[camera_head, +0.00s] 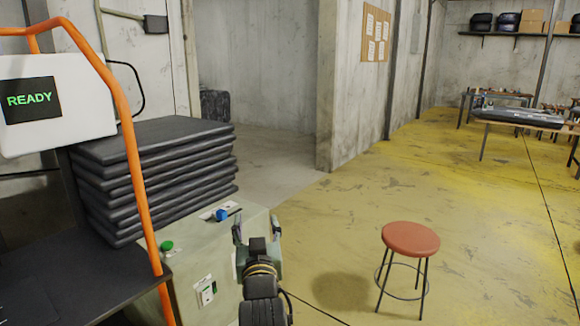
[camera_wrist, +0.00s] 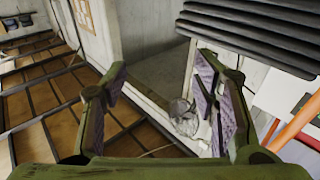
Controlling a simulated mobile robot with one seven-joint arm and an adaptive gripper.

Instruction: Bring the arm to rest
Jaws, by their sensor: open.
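My gripper (camera_head: 257,224) is in the lower middle of the head view, beside the right end of a pale grey-green cabinet. Its two fingers are spread apart with nothing between them. In the wrist view the open fingers (camera_wrist: 162,82) stand to the left and right, with grey wall and floor between them. A blue knob (camera_head: 221,214) and a green button (camera_head: 166,246) sit on the cabinet (camera_head: 190,262), to the left of my gripper.
A stack of dark slabs (camera_head: 155,170) stands at the left, behind an orange rail (camera_head: 130,150) and a white panel with a READY screen (camera_head: 32,100). A red stool (camera_head: 410,239) stands right on open yellow floor (camera_head: 340,215). A workbench (camera_head: 515,118) is far right.

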